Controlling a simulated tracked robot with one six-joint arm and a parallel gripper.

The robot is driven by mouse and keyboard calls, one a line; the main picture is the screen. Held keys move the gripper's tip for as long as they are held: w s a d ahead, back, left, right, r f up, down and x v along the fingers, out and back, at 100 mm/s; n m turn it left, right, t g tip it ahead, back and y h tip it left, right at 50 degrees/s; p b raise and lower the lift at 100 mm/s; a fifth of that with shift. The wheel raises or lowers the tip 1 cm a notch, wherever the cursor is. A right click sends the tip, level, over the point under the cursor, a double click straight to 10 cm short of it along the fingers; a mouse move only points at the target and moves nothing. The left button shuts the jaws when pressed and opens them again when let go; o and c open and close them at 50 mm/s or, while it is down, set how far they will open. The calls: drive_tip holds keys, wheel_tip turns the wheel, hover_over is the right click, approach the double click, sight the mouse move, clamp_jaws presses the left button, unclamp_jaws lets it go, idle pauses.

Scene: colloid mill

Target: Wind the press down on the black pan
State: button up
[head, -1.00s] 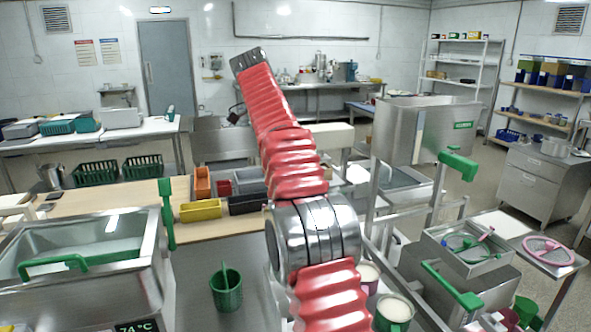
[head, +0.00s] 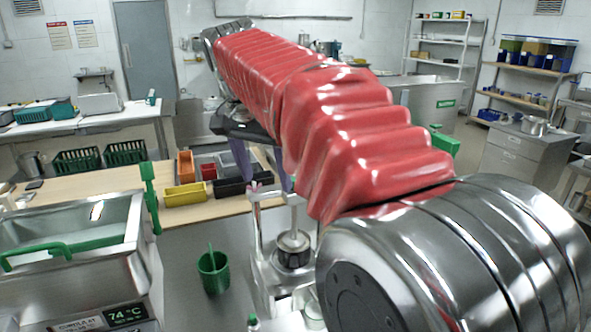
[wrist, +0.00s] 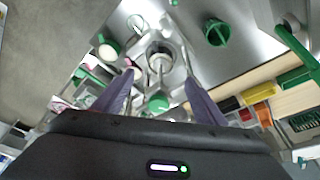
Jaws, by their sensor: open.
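The press (head: 256,228) is a bright metal frame on the bench below my gripper. Its upright screw stands over a round metal part (head: 293,243) with a dark band. The press also shows in the wrist view (wrist: 160,58), between my fingers, with a green part nearer the camera. I cannot clearly make out the black pan or tell whether the press plate touches it. My gripper (wrist: 158,78) is open and empty, its two purple fingers pointing down on either side of the press's upper part. In the head view my gripper (head: 264,180) is partly hidden by my red-sleeved arm.
A green cup (head: 213,272) stands left of the press. A steel tank (head: 70,240) with green handles is at front left. Coloured bins (head: 185,195) stand on the wooden worktop behind. My arm hides the bench on the right.

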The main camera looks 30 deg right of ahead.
drive_tip(key=s+a+f+n+t+y, duration=0.1)
drive_tip(key=s+a+f+n, duration=0.4)
drive_tip(key=s+f, duration=0.4)
drive_tip(key=s+a+f+n+t+y, duration=0.1)
drive_tip(key=s+a+f+n+t, duration=0.1)
drive_tip(key=s+a+f+n, duration=0.3)
drive_tip(key=shift+s+f+n+t+y, duration=0.35)
drive_tip(key=shift+s+f+n, duration=0.35)
drive_tip(key=shift+s+f, duration=1.85)
drive_tip(key=shift+s+r, duration=0.5)
drive_tip(key=shift+c, duration=0.4)
